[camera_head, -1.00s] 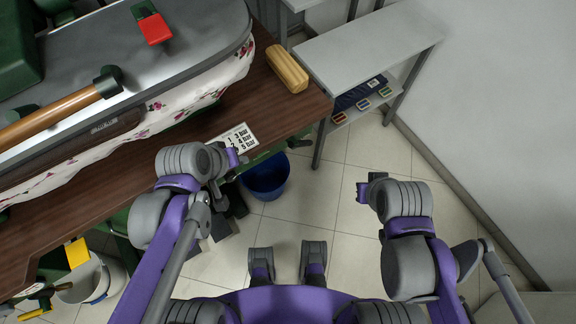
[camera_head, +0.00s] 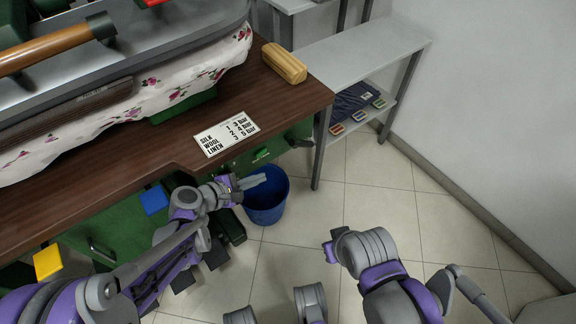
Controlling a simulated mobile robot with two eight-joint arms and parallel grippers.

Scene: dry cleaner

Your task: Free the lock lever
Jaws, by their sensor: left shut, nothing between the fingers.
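I cannot tell for certain which part is the lock lever. A red piece (camera_head: 152,2) shows at the top edge of the head view, on the grey press head (camera_head: 160,45), mostly cut off. A wooden-handled bar (camera_head: 50,50) lies along the press at the upper left. My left gripper (camera_head: 252,182) is shut and empty, below the table's front edge, and overlaps the blue bucket's rim in the picture. My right gripper (camera_head: 330,252) is over the floor at right, away from the press; its fingers are too hidden to judge.
A brown table (camera_head: 140,150) carries a card (camera_head: 225,134) listing silk, wool and linen pressures, and a yellow-brown block (camera_head: 284,63). The blue bucket (camera_head: 266,200) stands on the floor. Blue (camera_head: 154,199) and yellow (camera_head: 47,262) tabs show below the table. A grey shelf (camera_head: 360,50) stands at right.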

